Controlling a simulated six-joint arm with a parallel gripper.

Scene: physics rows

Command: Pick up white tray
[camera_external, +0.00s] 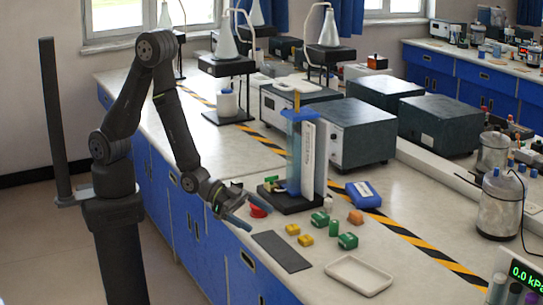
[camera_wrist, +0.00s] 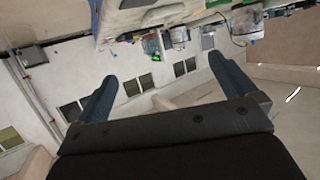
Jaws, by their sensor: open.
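The white tray (camera_external: 359,274) is a shallow, empty rectangular tray with rounded corners. It lies flat on the light bench top near the front edge, at the lower right in the external view. My gripper (camera_external: 241,209) is open and empty, above the bench's front edge to the upper left of the tray and well apart from it. In the wrist view its two blue-grey fingers (camera_wrist: 163,85) are spread, with nothing between them but distant background. I cannot clearly make out the tray in that view.
A red round item (camera_external: 258,211) is close to my gripper.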

